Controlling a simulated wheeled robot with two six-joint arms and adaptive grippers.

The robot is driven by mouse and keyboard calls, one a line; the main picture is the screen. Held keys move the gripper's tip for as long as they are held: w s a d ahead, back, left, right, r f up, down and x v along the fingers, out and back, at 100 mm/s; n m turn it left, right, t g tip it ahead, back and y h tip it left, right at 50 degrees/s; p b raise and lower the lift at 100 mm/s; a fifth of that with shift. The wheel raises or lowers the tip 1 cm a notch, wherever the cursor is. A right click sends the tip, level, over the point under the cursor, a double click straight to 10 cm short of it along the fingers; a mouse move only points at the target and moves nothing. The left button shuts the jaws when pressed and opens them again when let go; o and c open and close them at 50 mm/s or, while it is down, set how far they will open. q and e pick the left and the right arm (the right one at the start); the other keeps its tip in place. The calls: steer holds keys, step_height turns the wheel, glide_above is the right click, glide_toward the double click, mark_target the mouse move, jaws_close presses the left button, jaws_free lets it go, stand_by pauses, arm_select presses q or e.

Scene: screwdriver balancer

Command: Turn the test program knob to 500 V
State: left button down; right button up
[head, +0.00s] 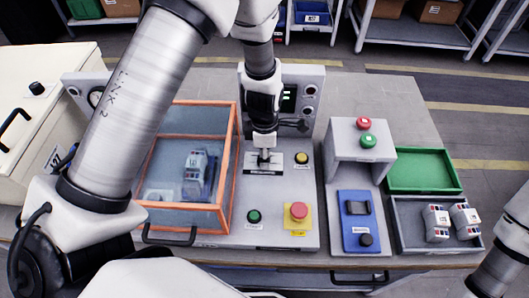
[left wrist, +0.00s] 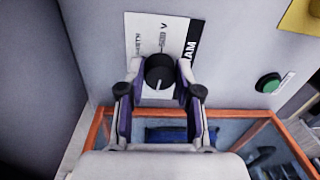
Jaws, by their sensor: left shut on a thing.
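The test program knob (left wrist: 160,71) is a black round knob on a white label plate with a black strip. In the left wrist view it sits between the two fingers of my left gripper (left wrist: 160,66), which is shut on it. Some print shows above the knob, including a "V", but I cannot read the setting surely. In the head view my left gripper (head: 264,152) points down at the label plate (head: 276,169) on the grey console and hides most of the knob. My right gripper is out of view; only part of my right arm shows at the lower right.
An orange-framed clear enclosure (head: 234,150) with a device inside stands left of the knob. A yellow button (head: 302,158), green button (head: 254,216) and red emergency stop (head: 299,210) are near. A blue tester (head: 357,222), green tray (head: 424,151) and grey tray (head: 407,241) lie to the right.

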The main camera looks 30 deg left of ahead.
arm_select(q)
steer(key=shift+s+m+p, duration=0.15)
steer(key=shift+m+p, duration=0.5)
steer(key=shift+m, duration=0.55)
steer(key=m+p, duration=0.1)
steer(key=m, duration=0.1)
steer(key=shift+m, duration=0.4)
steer(key=m+p, duration=0.1)
steer(key=m, duration=0.2)
steer(key=shift+s+f+m+y, duration=0.1)
steer(key=shift+m+y, duration=0.2)
steer(key=m, duration=0.3)
steer(key=shift+p, duration=0.3)
steer(key=m, duration=0.4)
steer(key=shift+s+p, duration=0.1)
steer(key=shift+p, duration=0.3)
steer(key=m+p, duration=0.1)
steer(key=m, duration=0.2)
steer(key=m+p, duration=0.1)
steer(key=m, duration=0.2)
steer(key=shift+a+m+t+p, duration=0.1)
steer(key=shift+m+t+p, duration=0.35)
steer(key=shift+m, duration=1.05)
